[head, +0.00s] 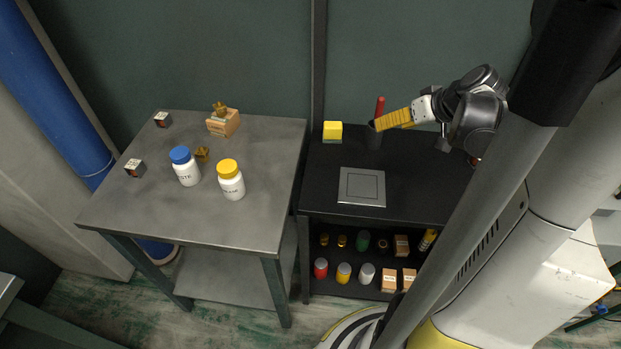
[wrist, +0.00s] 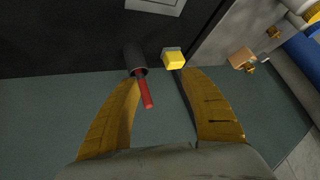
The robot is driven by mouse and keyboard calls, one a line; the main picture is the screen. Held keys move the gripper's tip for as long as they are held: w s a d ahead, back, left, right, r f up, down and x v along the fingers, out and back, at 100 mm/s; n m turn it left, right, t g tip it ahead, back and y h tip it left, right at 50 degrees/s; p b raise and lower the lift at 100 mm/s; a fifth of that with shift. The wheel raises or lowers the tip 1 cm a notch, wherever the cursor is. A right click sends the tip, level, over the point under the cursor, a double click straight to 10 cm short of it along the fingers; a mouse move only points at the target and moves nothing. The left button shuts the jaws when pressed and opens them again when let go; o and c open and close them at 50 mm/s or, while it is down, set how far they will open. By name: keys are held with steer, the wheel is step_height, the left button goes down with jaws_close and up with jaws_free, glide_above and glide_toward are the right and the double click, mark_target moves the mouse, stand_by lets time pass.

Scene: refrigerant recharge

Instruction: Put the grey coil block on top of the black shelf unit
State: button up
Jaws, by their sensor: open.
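The black shelf unit (head: 420,190) stands against the wall at centre right. Its top carries a flat grey square panel (head: 362,187). Two small dark-grey cubes with pale and orange marked faces, one at the back (head: 162,120) and one at the left (head: 135,168), sit on the grey table; I cannot tell whether either is the grey coil block. My gripper (head: 374,124) is open and empty above the back of the shelf unit. Its yellow fingers (wrist: 160,78) spread apart in the wrist view, with nothing held between them.
A dark cup (head: 373,138) with a red-handled tool (head: 380,106) and a yellow block (head: 332,131) stand on the shelf unit's back. The grey table (head: 150,220) holds blue-capped (head: 186,168) and yellow-capped (head: 230,181) bottles and a wooden block (head: 223,123). Jars and boxes fill the lower shelves.

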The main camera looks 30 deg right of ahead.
steer(key=s+a+r, duration=0.1)
steer(key=s+a, duration=0.2)
steer(key=a, duration=0.7)
steer(key=s+a+r+n, duration=0.1)
steer(key=s+a, duration=0.2)
steer(key=a, duration=0.6)
steer(key=s+a+r+n+g, duration=0.1)
steer(key=s+a+r, duration=0.1)
steer(key=a, duration=0.8)
steer(key=shift+s+a+h, duration=0.35)
steer(key=shift+s+h, duration=0.05)
